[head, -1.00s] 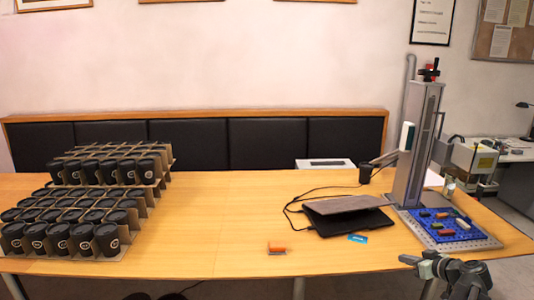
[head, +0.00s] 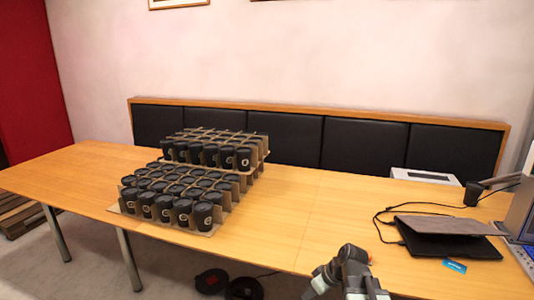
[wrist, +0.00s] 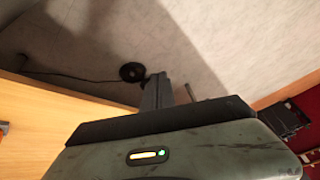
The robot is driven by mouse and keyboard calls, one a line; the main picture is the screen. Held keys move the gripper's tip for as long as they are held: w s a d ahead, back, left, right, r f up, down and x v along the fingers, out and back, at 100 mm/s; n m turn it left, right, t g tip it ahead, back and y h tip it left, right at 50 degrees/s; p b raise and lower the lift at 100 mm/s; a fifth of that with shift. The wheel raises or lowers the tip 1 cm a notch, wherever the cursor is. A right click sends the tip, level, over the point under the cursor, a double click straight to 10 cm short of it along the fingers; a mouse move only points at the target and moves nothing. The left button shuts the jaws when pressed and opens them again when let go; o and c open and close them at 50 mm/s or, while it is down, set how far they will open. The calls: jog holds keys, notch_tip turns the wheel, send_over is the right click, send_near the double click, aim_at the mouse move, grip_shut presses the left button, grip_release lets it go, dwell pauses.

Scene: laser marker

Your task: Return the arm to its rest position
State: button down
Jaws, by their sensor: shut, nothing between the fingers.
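My gripper (head: 314,288) is low in the head view, at the table's front edge, on the end of my bent arm. In the wrist view my gripper's dark fingers (wrist: 157,93) are together, with nothing held between them. They point over the grey floor, with the table edge to the left. The laser marker is cut off at the right edge of the head view; only part of its grey column (head: 520,212) and blue plate (head: 525,255) shows.
The wooden table (head: 290,215) carries trays of black cups (head: 165,208) at left. Dark round objects (head: 212,281) lie on the floor below the table.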

jog(key=s+d+f+m+g+h, duration=0.3)
jog(key=s+m+h, duration=0.2)
jog(key=s+m, duration=0.25)
notch_tip(320, 180, up, 13)
jog(key=p, duration=1.3)
jog(key=shift+a+r, duration=0.2)
jog(key=c, duration=1.6)
grip_release()
jog(key=shift+f+m, duration=0.2)
jog(key=shift+m, duration=0.05)
jog(key=shift+a, duration=0.1)
